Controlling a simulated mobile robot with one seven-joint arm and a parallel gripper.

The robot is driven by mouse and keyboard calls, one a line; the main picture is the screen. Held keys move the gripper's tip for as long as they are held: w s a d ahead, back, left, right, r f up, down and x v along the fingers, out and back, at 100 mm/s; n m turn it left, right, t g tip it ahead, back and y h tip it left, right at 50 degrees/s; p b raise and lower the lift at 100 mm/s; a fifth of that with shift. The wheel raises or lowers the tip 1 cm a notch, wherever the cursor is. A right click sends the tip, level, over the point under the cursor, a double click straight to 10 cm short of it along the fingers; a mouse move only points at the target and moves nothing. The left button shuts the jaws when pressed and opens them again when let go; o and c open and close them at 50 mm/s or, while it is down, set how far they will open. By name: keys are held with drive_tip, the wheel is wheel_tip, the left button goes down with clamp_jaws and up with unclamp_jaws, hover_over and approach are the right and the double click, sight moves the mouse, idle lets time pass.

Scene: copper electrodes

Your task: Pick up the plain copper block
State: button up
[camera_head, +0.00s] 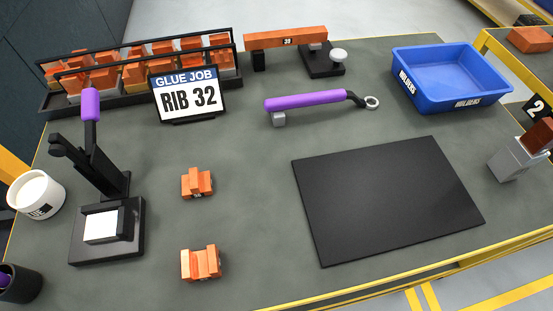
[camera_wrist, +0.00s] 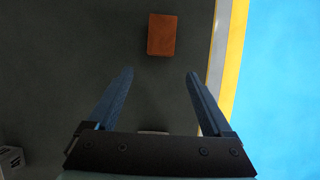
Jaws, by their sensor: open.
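A plain reddish-brown copper block (camera_wrist: 161,35) lies flat on a dark grey-green surface at the top of the wrist view, close to a yellow edge. My gripper (camera_wrist: 158,75) is open and empty, its two blue fingers wide apart. The block is ahead of the fingertips, not between them, and apart from both. In the head view a plain copper block (camera_head: 530,39) lies on a yellow-edged table at the upper right; I cannot tell whether it is the same block. My gripper is not in the head view.
A grey holder (camera_head: 515,160) with a brown block stands at right.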

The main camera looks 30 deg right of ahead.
drive_tip(key=d, duration=0.2)
drive_tip(key=s+d, duration=0.1)
drive_tip(key=d, duration=0.1)
drive_tip(key=shift+d, duration=0.15)
drive_tip(key=b+x, duration=0.2)
drive_tip(key=x, duration=0.3)
drive_tip(key=shift+s, duration=0.1)
clamp_jaws()
idle(1.1)
